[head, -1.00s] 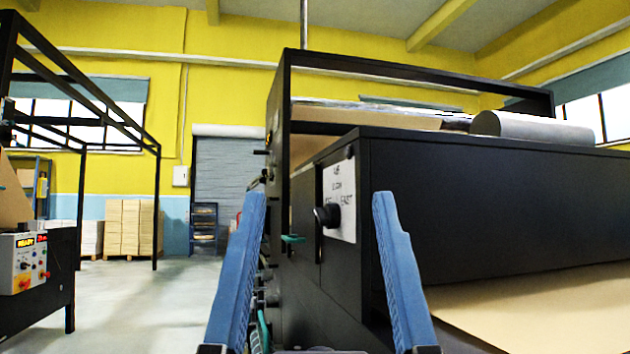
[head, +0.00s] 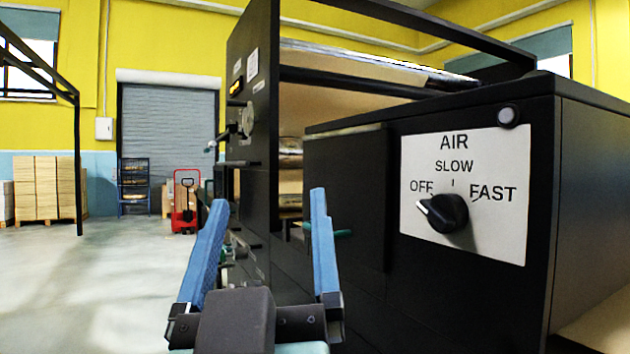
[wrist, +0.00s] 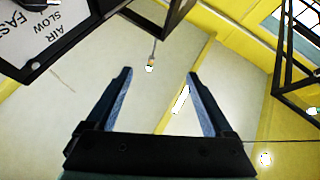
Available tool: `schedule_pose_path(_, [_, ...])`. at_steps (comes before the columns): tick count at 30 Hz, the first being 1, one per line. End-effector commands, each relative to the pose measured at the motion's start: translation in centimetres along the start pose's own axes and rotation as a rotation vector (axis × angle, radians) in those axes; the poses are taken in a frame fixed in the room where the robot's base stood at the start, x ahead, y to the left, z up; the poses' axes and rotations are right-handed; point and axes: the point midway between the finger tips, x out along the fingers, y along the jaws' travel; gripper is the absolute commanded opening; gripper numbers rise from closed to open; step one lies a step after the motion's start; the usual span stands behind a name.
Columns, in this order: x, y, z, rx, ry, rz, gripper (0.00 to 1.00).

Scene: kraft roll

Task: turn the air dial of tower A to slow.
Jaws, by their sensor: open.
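The air dial (head: 447,212) is a black knob on a white plate (head: 505,243) marked AIR, with OFF, SLOW and FAST. Its white pointer end points left and slightly up, toward OFF. The plate is on the end face of a black machine cabinet. My gripper (head: 268,208) is open and empty, to the left of the plate and apart from it, with blue fingers pointing up. In the wrist view my gripper (wrist: 160,72) is in front of the ceiling. The plate (wrist: 45,28) shows upside down at top left there, with the dial partly cut off by the edge.
The black machine frame (head: 262,120) rises behind my gripper, with a teal handle (head: 340,233) close to the right finger. A red pallet truck (head: 186,205) and stacked boxes (head: 48,188) stand far left. The left floor is clear.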

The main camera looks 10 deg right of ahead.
Motion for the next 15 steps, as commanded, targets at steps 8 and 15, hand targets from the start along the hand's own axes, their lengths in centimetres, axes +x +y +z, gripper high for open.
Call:
schedule_pose_path(8, [5.3,-0.7,4.6,-0.305,-0.312,0.009,0.86])
schedule_pose_path(15, [7.2,-1.0,9.8,-0.692,-0.656,-0.042,0.86])
